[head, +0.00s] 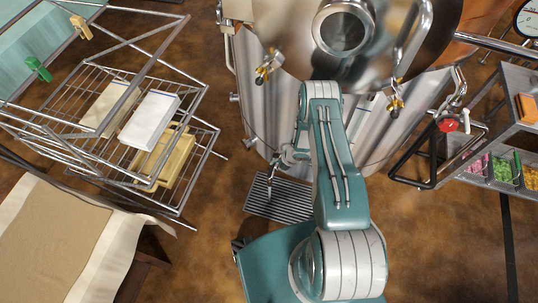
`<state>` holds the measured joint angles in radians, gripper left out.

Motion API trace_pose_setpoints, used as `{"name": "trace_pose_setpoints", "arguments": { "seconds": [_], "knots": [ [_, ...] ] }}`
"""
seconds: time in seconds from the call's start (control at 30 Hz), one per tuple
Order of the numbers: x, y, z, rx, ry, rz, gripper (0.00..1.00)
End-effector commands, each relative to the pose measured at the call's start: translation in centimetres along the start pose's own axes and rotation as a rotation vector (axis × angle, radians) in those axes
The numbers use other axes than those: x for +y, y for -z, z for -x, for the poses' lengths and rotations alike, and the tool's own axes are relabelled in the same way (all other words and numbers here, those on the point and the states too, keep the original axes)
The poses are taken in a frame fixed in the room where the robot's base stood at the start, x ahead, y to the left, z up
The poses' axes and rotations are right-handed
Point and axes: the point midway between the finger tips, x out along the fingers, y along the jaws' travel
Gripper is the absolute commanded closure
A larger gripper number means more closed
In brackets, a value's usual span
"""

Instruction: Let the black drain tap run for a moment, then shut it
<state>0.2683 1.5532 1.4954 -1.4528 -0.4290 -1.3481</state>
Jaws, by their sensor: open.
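My teal arm reaches forward from the bottom centre towards the large shiny metal vessel (260,100). My gripper (278,166) shows only partly at the left of the arm, low in front of the vessel and above a dark slotted drain grate (280,200). The gripper is open, and I see nothing held in it. I cannot make out the black drain tap. It may be hidden behind my arm or gripper. I cannot see any running liquid.
A wire rack (190,150) with folded cloths stands at the left, beside a cloth-covered table (50,240). At the right is a metal cart (515,120) with colourful bins. Brass-handled fittings (395,97) stick out from the vessel. Brown floor is clear at the lower right.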

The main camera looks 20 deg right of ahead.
Motion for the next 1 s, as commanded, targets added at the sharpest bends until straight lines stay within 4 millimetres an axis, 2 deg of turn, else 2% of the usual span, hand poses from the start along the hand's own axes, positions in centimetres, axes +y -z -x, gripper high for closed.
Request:
{"name": "trace_pose_setpoints", "arguments": {
  "seconds": [0.27,0.37,1.0],
  "knots": [
    [-0.3,0.0,-3.8,0.005,-0.006,-0.001,0.36],
    [-0.4,-0.2,-3.5,0.005,-0.009,-0.003,0.36],
    [-0.9,-0.7,-6.0,0.004,-0.005,-0.002,0.36]
  ]
}}
